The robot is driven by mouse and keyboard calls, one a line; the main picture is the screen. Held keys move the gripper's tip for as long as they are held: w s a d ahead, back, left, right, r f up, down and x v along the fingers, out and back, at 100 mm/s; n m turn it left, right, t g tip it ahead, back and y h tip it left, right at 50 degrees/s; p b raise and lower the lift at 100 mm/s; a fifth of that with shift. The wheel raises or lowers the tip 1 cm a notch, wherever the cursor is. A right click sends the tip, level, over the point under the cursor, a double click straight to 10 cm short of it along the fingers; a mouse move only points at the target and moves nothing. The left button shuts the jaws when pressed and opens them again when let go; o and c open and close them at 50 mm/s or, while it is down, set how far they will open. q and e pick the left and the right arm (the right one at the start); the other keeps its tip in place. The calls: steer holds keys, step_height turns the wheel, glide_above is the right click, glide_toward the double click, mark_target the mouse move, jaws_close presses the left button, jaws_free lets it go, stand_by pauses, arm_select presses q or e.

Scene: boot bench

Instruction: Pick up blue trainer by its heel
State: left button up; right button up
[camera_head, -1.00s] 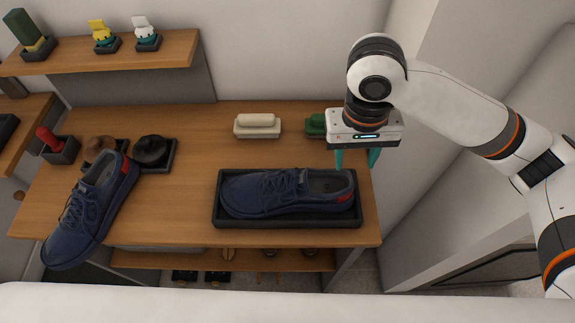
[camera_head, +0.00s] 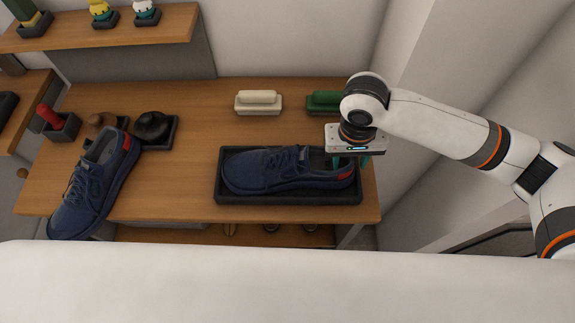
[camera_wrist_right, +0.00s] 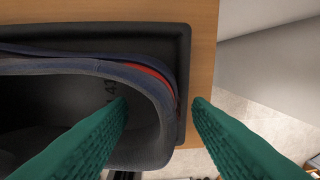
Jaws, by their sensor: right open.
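A blue trainer (camera_head: 275,170) with a red heel patch lies in a dark tray (camera_head: 290,199), its toe to the left and heel to the right. A second blue trainer (camera_head: 92,187) rests tilted at the bench's left end. My right gripper (camera_head: 352,162) is at the heel of the trainer in the tray. In the right wrist view, its green fingers (camera_wrist_right: 160,108) are open, one over the shoe's opening and the other outside the heel (camera_wrist_right: 152,80), beyond the tray's edge. Contact cannot be told. My left gripper is not in view.
A cream brush (camera_head: 258,102) and a green brush (camera_head: 325,102) stand at the back of the wooden bench (camera_head: 190,190). Dark and brown knobbed items and a red-handled one are at the left. A wall is close on the right.

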steer(key=shift+f, duration=0.45)
steer(key=shift+c, duration=0.4)
steer(key=c, duration=0.9)
jaws_close()
steer(key=shift+r, duration=0.15)
